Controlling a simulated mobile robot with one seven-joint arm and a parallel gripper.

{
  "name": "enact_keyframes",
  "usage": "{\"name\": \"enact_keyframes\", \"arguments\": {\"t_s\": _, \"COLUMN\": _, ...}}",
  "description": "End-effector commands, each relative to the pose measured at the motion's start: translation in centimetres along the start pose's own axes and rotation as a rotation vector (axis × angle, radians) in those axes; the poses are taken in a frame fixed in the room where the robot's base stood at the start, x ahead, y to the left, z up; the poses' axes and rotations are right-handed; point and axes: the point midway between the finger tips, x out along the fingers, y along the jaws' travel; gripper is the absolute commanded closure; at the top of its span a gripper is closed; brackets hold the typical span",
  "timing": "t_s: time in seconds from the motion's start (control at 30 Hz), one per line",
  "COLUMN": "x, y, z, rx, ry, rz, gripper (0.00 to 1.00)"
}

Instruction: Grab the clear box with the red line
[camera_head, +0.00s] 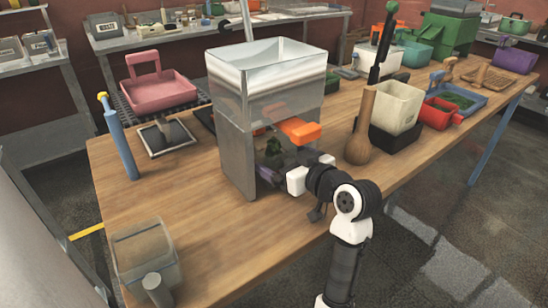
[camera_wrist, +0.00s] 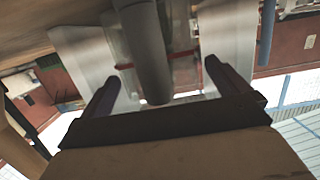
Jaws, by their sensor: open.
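A clear box (camera_wrist: 122,50) with a red line across it shows in the wrist view, between two pale upright panels. A thick grey cylindrical handle (camera_wrist: 147,55) sticks out from it toward my gripper. My gripper (camera_wrist: 161,75) is open, with one finger on each side of the handle's end and visible gaps to it. In the head view my gripper (camera_head: 270,172) is at the lower opening of the metal powder filler (camera_head: 236,135). The box cannot be made out there, behind the filler's wall and my gripper.
Another clear container (camera_head: 140,245) with a grey handle stands at the table's front left corner. An orange part (camera_head: 300,131) juts from the filler above my gripper. A wooden bottle-shaped object (camera_head: 360,130) stands to the right. Bare table (camera_head: 185,225) lies in front of the filler.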

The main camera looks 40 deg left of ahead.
Motion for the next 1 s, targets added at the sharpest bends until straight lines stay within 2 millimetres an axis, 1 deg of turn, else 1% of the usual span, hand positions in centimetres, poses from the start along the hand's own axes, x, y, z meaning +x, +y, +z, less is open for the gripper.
{"name": "enact_keyframes", "arguments": {"t_s": 0.03, "x": 0.68, "y": 0.0, "z": -0.21, "rx": 0.001, "ry": 0.0, "rz": -0.001, "gripper": 0.0}}
{"name": "enact_keyframes", "arguments": {"t_s": 0.13, "x": 1.45, "y": 0.0, "z": -0.13, "rx": 0.0, "ry": 0.001, "rz": 0.0, "gripper": 0.0}}
{"name": "enact_keyframes", "arguments": {"t_s": 0.37, "x": 1.62, "y": 0.05, "z": -0.05, "rx": 0.0, "ry": 0.002, "rz": 0.001, "gripper": 0.0}}
{"name": "enact_keyframes", "arguments": {"t_s": 0.47, "x": 1.61, "y": 0.05, "z": -0.05, "rx": 0.0, "ry": 0.001, "rz": 0.001, "gripper": 0.1}}
{"name": "enact_keyframes", "arguments": {"t_s": 0.7, "x": 1.58, "y": 0.05, "z": -0.06, "rx": 0.0, "ry": 0.001, "rz": 0.001, "gripper": 0.42}}
{"name": "enact_keyframes", "arguments": {"t_s": 0.73, "x": 1.57, "y": 0.05, "z": -0.09, "rx": 0.0, "ry": 0.002, "rz": 0.002, "gripper": 0.43}}
{"name": "enact_keyframes", "arguments": {"t_s": 0.77, "x": 1.57, "y": 0.05, "z": -0.09, "rx": 0.0, "ry": 0.002, "rz": 0.002, "gripper": 0.46}}
{"name": "enact_keyframes", "arguments": {"t_s": 1.0, "x": 1.6, "y": 0.05, "z": -0.24, "rx": -0.001, "ry": 0.002, "rz": 0.002, "gripper": 0.47}}
